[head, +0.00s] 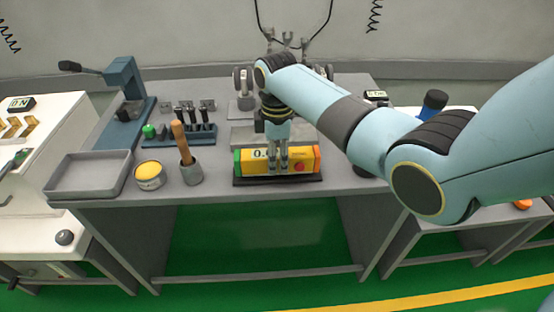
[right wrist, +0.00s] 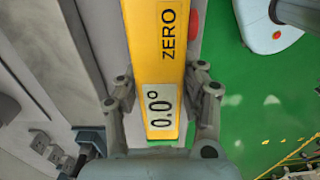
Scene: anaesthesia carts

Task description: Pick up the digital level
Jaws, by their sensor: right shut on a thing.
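The digital level is a yellow bar (head: 305,158) with a green left end, an orange right end, a red button and a pale display. It lies lengthwise at the front edge of the grey bench, at a dark flat base (head: 310,181); I cannot tell whether there is a gap beneath it. My right gripper (head: 278,168) comes down from above and is shut on the level near its display. In the right wrist view the level (right wrist: 162,65) reads "ZERO" and "0.0°", with the fingers of my right gripper (right wrist: 162,85) on both sides. My left gripper is not in view.
Left on the bench (head: 230,192) are a grey tray (head: 58,186), a yellow-topped tin (head: 149,178), a cup with a wooden handle (head: 190,173) and a blue press (head: 124,78). Metal fixtures stand behind the level. The green floor in front is clear.

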